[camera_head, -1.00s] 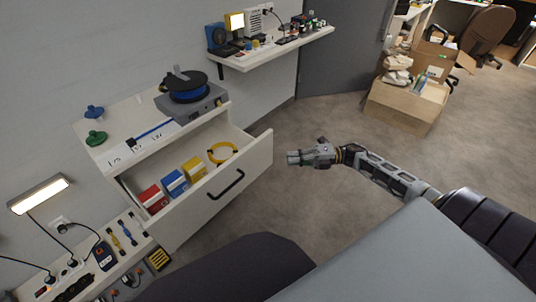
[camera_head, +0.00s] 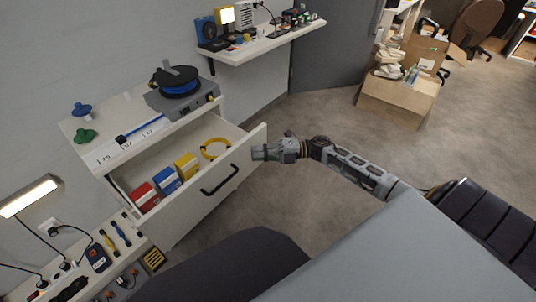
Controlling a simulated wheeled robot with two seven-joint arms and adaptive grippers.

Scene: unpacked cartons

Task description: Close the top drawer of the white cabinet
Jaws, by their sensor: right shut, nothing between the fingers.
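The white cabinet (camera_head: 118,118) stands against the wall at the left. Its top drawer (camera_head: 190,207) is pulled out, with a black handle (camera_head: 219,180) on its front. Inside the drawer lie a red box (camera_head: 145,195), a blue box (camera_head: 166,180), a yellow box (camera_head: 187,165) and a yellow coil (camera_head: 215,148). My right gripper (camera_head: 256,153) is shut and empty, its fingertips close to the drawer front near its right end. I cannot tell whether they touch it. My left gripper is not in view.
A grey device with a blue spool (camera_head: 180,83) stands on the cabinet top. A wall shelf (camera_head: 262,45) with small items is behind. A cluttered bench (camera_head: 110,255) is at the lower left. Cardboard boxes (camera_head: 397,98) stand at the upper right. The floor (camera_head: 325,115) between is clear.

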